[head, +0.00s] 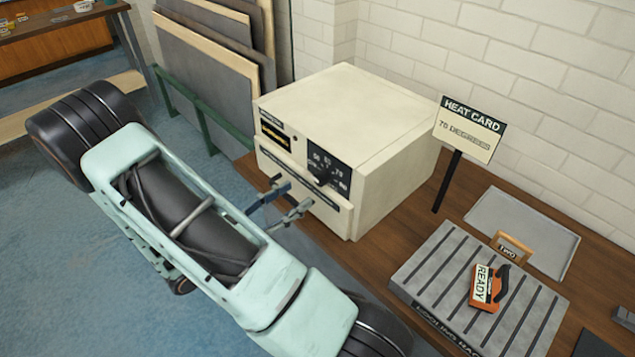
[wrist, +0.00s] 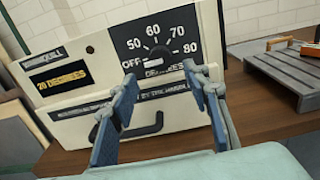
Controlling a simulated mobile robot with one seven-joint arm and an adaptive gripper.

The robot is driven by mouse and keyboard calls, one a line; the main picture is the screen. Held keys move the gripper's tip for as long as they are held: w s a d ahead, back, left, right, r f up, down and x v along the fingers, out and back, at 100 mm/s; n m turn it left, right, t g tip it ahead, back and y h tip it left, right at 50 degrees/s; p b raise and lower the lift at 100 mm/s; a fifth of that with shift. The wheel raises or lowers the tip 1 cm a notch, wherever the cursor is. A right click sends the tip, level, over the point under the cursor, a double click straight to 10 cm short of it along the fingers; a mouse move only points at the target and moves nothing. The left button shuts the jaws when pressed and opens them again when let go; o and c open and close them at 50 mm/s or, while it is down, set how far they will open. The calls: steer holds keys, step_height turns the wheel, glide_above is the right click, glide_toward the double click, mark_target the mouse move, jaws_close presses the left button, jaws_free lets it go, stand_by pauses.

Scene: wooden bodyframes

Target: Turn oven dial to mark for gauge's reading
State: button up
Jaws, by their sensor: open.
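The oven (head: 350,130) is a cream box on the wooden bench. Its black dial (head: 322,175) sits on a dark panel marked OFF, 50, 60, 70 and 80. A small display (wrist: 60,80) left of the panel reads about 20 degrees in yellow. The heat card (head: 466,128) stands right of the oven and seems to read 70 degrees. My gripper (head: 289,198) is open and empty in front of the oven, its fingers (wrist: 160,76) spread below the dial, apparently not touching it.
A black handle (wrist: 130,128) crosses the oven's lower front. A grey tray (head: 525,225) lies behind. Boards (head: 200,70) lean at left.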

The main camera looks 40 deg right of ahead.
mark_target(318, 181)
steer(key=d, duration=0.5)
steer(key=d+p, duration=0.1)
steer(key=d, duration=0.1)
steer(key=shift+w+d, duration=0.25)
steer(key=shift+d, duration=0.15)
steer(key=shift+c, duration=0.4)
steer(key=c, duration=1.1)
